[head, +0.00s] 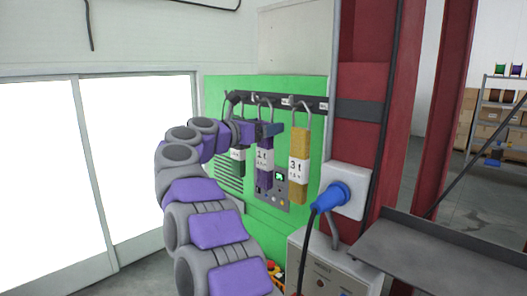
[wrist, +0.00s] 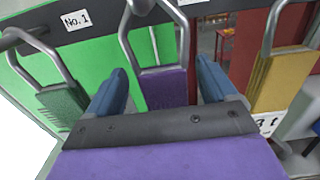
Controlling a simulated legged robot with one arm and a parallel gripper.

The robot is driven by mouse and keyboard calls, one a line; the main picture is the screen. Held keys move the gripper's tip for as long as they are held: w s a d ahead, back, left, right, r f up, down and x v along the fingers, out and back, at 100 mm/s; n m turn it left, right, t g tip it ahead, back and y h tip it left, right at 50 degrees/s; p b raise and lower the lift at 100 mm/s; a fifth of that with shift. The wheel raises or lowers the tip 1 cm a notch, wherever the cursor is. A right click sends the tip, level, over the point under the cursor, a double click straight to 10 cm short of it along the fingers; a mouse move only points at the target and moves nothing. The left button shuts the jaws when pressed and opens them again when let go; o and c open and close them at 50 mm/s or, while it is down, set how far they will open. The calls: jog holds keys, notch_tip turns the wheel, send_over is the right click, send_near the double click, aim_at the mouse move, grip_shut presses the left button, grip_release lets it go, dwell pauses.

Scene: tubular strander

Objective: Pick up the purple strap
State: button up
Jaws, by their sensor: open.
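The purple strap (head: 264,172), with a "1t" label, hangs from a metal loop on a dark hook rail. It sits between a green strap (head: 238,162) and a yellow "3t" strap (head: 299,165). In the wrist view the purple strap (wrist: 165,90) shows between my two blue fingers, its lower part hidden behind my gripper's dark palm. My gripper (wrist: 161,76) is open, one finger to each side of the strap, with visible gaps. In the head view my gripper (head: 266,131) is at the strap's upper part.
The rail (head: 310,103) runs along a green panel (head: 290,88). The green strap (wrist: 64,104) and yellow strap (wrist: 283,78) hang close on either side. A blue plug (head: 331,197) in a white socket box and a grey shelf (head: 440,258) are at the right.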

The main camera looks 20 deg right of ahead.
jog(key=shift+x, duration=1.25)
jog(key=shift+s, duration=0.15)
jog(key=shift+c, duration=0.5)
jog(key=shift+a, duration=0.1)
grip_shut()
